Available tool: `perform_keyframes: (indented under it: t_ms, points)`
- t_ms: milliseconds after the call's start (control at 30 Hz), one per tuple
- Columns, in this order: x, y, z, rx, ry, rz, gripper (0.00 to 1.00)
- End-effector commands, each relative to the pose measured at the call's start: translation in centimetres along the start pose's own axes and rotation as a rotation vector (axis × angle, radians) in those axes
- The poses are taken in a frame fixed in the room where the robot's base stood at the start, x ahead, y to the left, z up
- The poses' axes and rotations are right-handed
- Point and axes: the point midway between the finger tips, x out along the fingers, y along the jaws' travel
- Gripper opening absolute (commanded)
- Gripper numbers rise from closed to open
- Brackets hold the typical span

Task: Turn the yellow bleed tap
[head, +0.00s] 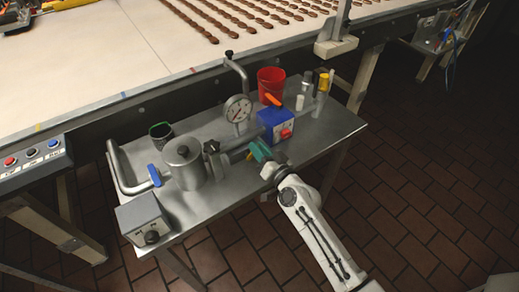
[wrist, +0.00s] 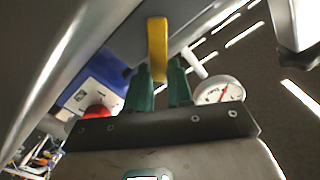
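The yellow bleed tap (wrist: 157,45) shows as an upright yellow bar at the top centre of the wrist view. My gripper (wrist: 160,75) has two green fingers set close together, one on each side of the bar's lower end. They look shut on it, with little gap to see. In the head view my gripper (head: 258,152) is at the pipework in the middle of the steel bench, between the gauge and the blue box. There its fingers hide what they hold.
A pressure gauge (head: 237,108) and a blue box with a red knob (head: 276,125) stand close to my gripper. A conveyor (head: 130,60) runs behind.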

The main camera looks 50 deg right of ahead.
Motion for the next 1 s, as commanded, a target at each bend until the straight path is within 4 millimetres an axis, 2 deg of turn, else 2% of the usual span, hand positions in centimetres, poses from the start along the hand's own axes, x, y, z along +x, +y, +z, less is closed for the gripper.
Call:
perform_keyframes:
  t_ms: [33, 200, 367, 633, 900, 933, 1000]
  points:
    - [-0.01, 0.02, 0.0, 0.0, 0.0, 0.0, 0.15]
    - [-0.02, 0.04, 0.01, 0.0, 0.0, 0.001, 0.0]
    - [-0.02, 0.11, 0.06, 0.005, 0.0, 0.001, 0.0]
    - [-0.05, 0.76, 0.27, 0.126, -0.001, 0.003, 0.0]
    - [-0.1, 0.83, 0.28, 0.13, -0.003, 0.005, 0.0]
    - [-0.1, 0.83, 0.29, 0.13, -0.003, 0.005, 0.23]
    - [-0.1, 0.82, 0.28, 0.13, -0.002, 0.005, 0.3]
